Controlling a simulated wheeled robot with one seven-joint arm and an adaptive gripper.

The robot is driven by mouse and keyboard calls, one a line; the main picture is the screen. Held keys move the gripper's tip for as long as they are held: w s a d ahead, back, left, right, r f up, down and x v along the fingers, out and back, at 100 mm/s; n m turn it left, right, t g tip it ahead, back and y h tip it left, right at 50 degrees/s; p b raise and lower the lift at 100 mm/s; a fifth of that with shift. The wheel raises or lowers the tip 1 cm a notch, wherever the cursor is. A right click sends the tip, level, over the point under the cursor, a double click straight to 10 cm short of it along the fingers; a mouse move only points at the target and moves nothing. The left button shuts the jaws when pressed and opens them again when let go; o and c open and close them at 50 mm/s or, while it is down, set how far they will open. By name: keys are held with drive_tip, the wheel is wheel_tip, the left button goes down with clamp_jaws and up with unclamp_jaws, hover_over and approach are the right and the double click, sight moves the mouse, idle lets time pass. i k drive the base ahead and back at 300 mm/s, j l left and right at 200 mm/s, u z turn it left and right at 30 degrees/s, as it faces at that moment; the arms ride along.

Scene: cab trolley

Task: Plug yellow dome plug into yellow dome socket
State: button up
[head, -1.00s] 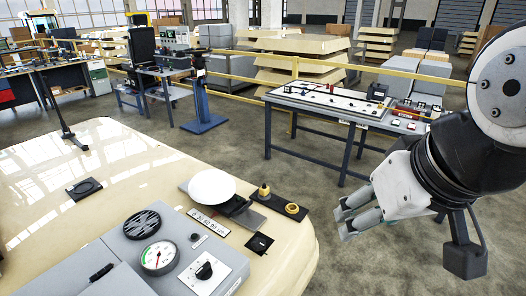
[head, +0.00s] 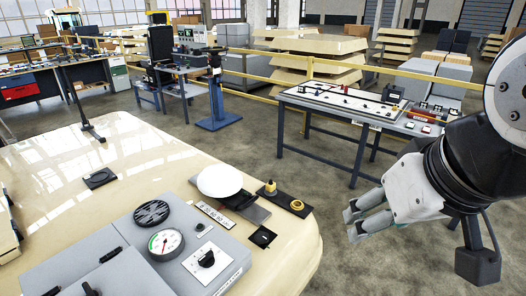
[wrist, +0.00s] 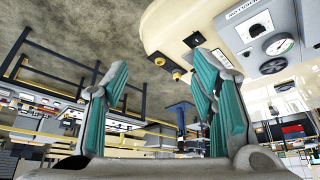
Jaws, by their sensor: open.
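The yellow dome plug (head: 270,187) stands upright on a small dark plate on the cream surface, just right of the white round dish. The yellow ring-shaped socket (head: 297,205) is on the same dark plate, to the right of the plug and apart from it. In the wrist view the plug (wrist: 176,74) and the socket (wrist: 159,61) show small, beyond the fingers. My gripper (head: 355,220) is in the air right of the cream surface, clear of both. Its teal-padded fingers (wrist: 160,100) are apart with nothing between them.
A white dish (head: 220,180) stands on a scale beside the plug. A grey panel (head: 130,265) with a gauge and knob is in front of it. A work table (head: 350,108) stands behind my gripper. Open floor lies between it and the cream surface.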

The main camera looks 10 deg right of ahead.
sight(271, 186)
drive_tip(key=i+l+u, duration=0.15)
drive_tip(key=u, duration=0.65)
drive_tip(key=i+l+u, duration=0.25)
drive_tip(key=l, duration=0.3)
drive_tip(key=l+u, duration=0.2)
drive_tip(key=l, duration=0.35)
drive_tip(key=i+l+u, duration=0.1)
drive_tip(key=l+u, duration=0.15)
drive_tip(key=l, duration=0.75)
drive_tip(key=i+l, duration=0.1)
drive_tip(key=l, duration=0.3)
